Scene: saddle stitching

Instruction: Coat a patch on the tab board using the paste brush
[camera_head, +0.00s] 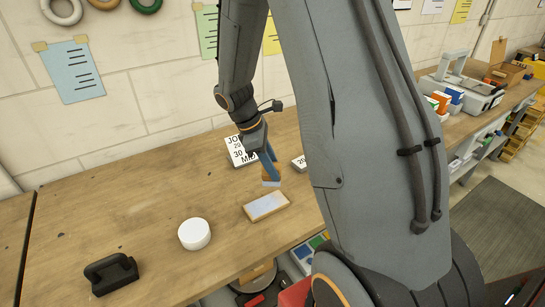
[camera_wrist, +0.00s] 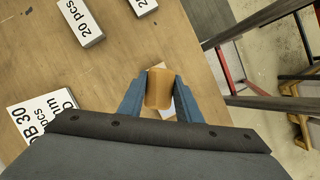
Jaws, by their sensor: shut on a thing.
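My gripper (camera_head: 268,172) is shut on the paste brush (camera_head: 271,181), with its blue fingers on either side of the tan handle. The brush's pale bristle end points down. The tab board (camera_head: 266,206), a small wood-edged board with a pale grey-white top, lies flat on the bench. The bristles show just behind the board's far edge in the head view, with a small gap between them.
A round white pot (camera_head: 194,234) and a black handled block (camera_head: 111,273) stand left of the board. A job card (camera_head: 240,150) lies behind the gripper. A "20 pcs" block (camera_wrist: 80,22) also lies on the bench. The bench (camera_head: 130,215) is otherwise mostly clear at left.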

